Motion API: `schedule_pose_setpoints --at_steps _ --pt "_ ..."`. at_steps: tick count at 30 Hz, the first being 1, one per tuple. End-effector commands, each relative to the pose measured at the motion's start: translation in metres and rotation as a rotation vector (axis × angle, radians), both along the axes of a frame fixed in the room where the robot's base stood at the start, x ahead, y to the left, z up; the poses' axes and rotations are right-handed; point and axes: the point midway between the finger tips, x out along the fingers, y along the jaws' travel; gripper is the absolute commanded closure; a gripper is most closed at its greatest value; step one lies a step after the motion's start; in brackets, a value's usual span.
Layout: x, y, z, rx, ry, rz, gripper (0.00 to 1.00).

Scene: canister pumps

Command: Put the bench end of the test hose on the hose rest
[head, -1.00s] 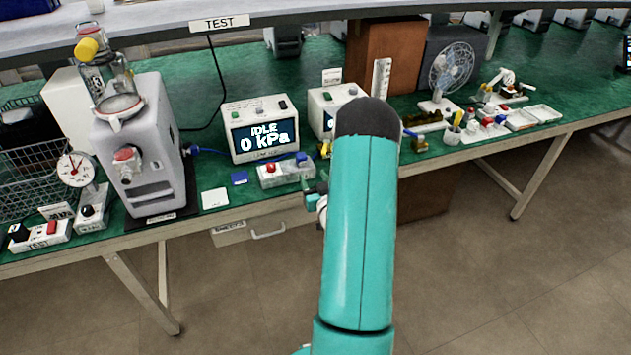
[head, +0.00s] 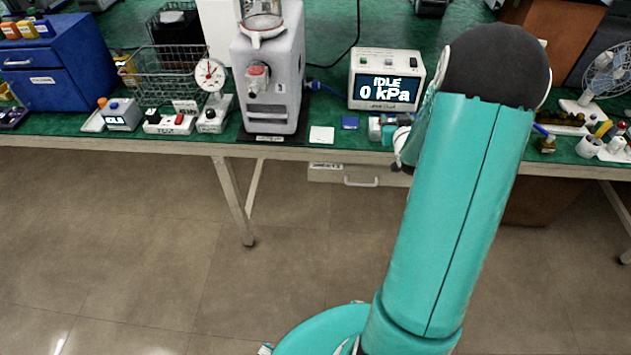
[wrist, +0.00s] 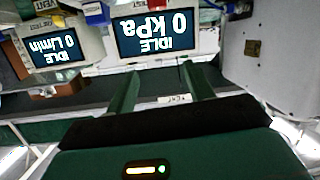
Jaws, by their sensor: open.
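A blue fitting with a short blue hose (head: 318,87) comes off the right side of the grey pump (head: 270,75) and runs toward the display box (head: 386,80), which reads IDLE 0 kPa. A thin black line (head: 357,28) curves down behind the pump. I cannot tell which is the test hose, and I cannot make out its bench end or the hose rest. My gripper (wrist: 161,69) is open, with nothing between its two green fingers in the wrist view. The display box (wrist: 153,33) shows upside down beyond them.
A wire basket (head: 175,78), a dial gauge (head: 210,75) and a switch box marked TEST (head: 169,123) stand left of the pump. A drawer (head: 345,174) hangs below. The floor in front is clear.

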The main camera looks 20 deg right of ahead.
Motion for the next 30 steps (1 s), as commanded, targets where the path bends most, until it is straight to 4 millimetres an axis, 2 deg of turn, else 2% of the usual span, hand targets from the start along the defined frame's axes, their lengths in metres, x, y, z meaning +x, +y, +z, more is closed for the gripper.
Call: schedule_pose_setpoints --at_steps 1,7,11,14,20,24,27,30 --pt "0.007 0.019 0.020 -0.002 0.030 0.017 0.48" --pt "0.006 0.092 0.072 0.033 0.189 0.056 0.48" --pt "-0.010 0.143 0.101 0.065 0.286 0.084 0.48" --pt "-0.029 0.182 0.120 0.094 0.359 0.109 0.48" --pt "-0.087 0.259 0.149 0.156 0.504 0.177 0.48" --pt "-0.140 0.307 0.161 0.200 0.609 0.241 0.48" --pt "-0.180 0.335 0.165 0.229 0.683 0.290 0.48" --pt "-0.211 0.353 0.166 0.248 0.743 0.330 0.48"
